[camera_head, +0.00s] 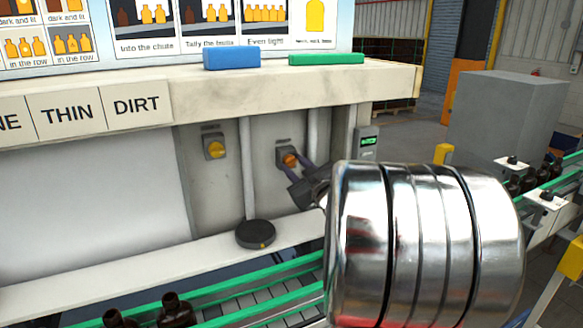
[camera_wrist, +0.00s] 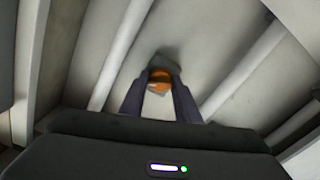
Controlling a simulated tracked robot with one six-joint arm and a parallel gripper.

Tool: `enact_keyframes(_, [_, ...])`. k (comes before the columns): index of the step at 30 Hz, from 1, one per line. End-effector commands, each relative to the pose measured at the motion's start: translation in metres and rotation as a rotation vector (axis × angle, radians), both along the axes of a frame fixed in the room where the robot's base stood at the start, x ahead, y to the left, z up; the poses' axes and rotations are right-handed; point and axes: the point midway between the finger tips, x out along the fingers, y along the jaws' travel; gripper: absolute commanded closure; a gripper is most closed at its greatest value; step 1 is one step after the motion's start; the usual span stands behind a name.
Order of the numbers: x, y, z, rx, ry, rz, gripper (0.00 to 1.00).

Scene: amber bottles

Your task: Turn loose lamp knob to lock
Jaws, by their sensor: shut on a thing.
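The lamp knob (camera_head: 289,160) is orange on a dark square plate, on the grey wall panel under the shelf. My gripper (camera_head: 297,168) reaches to it from the lower right, its two fingers shut on the knob's sides. In the wrist view the orange knob (camera_wrist: 160,80) sits between my gripper's two dark fingertips (camera_wrist: 159,92). The fingers cover its sides, and I cannot tell how far it is turned. A second, yellow-orange knob (camera_head: 215,150) is on a similar plate further left, apart from my gripper.
A black round puck (camera_head: 255,234) lies on the white ledge below the knobs. Pale vertical pipes (camera_head: 247,165) run beside the knobs. A small box with a green display (camera_head: 367,142) is at the right. Dark bottles (camera_head: 177,312) stand by the green-railed conveyor (camera_head: 215,291).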

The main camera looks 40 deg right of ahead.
Motion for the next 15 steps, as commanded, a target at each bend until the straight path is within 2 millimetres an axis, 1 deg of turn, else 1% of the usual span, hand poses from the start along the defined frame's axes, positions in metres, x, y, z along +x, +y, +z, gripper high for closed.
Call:
enact_keyframes(1, [-0.0010,-0.0012,-0.0070,0.050,0.000,-0.005,0.93])
enact_keyframes(9, [-0.0007,-0.0001,-0.0077,0.259,-0.062,-0.004,0.93])
enact_keyframes(15, [-0.0005,0.0005,-0.0080,0.348,-0.087,-0.004,0.93])
